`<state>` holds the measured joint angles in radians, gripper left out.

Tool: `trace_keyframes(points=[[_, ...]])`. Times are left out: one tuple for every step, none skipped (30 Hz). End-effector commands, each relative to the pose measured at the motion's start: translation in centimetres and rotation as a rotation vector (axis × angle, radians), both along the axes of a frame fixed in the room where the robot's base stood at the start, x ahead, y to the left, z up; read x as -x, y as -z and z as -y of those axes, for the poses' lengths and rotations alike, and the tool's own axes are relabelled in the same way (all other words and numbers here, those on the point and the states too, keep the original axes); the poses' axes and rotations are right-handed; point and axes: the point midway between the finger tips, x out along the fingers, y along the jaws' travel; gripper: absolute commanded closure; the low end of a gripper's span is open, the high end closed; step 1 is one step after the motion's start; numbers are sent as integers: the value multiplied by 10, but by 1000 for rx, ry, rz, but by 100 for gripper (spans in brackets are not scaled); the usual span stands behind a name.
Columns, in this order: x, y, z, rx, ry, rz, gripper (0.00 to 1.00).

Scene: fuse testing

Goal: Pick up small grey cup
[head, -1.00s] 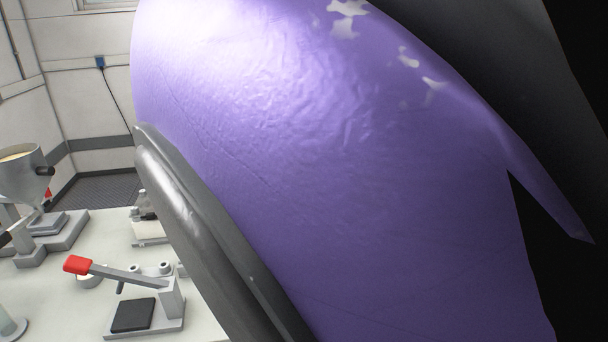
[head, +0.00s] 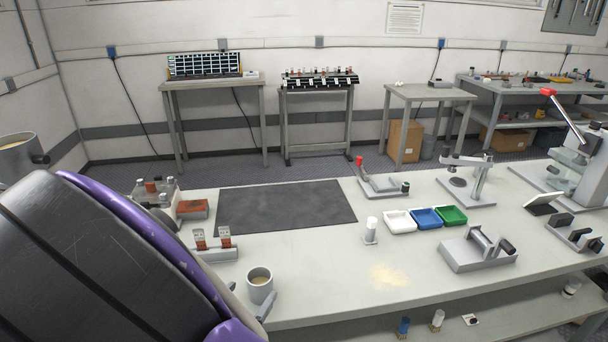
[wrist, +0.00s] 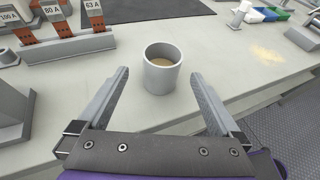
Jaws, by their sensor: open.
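The small grey cup (head: 260,287) stands upright near the front edge of the workbench, with a tan filling inside. In the wrist view the cup (wrist: 162,76) stands just ahead of my gripper (wrist: 160,75), about centred between the two finger tips. The fingers are spread wide and appear not to touch the cup. In the head view my arm covers the lower left, and only one finger (head: 267,306) shows beside the cup.
A fuse holder (head: 216,252) with orange fuses stands behind and left of the cup. A dark mat (head: 285,208), white, blue and green trays (head: 426,218) and a white cylinder (head: 370,231) lie farther off. Tan powder (head: 388,276) is spilled to the right.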

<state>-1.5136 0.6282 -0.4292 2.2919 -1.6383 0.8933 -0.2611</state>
Motion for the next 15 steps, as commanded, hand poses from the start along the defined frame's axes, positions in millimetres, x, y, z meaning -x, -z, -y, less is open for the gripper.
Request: trace_keyframes(points=[[-10,6,3,2,5,1,0],[-14,7,4,2,4,1,0],[-19,9,5,1,4,2,0],[-22,10,5,1,3,1,0],[-25,11,5,1,1,1,0],[-28,12,5,0,1,0,0],[-29,13,6,0,1,1,0],[-31,13,6,0,2,1,0],[-32,14,7,0,2,1,0],[-34,15,7,0,2,1,0],[-36,16,8,1,3,1,0],[-40,19,9,2,2,1,0],[-44,22,10,3,3,1,0],[-48,24,11,3,3,2,0],[-54,28,12,2,2,2,0]])
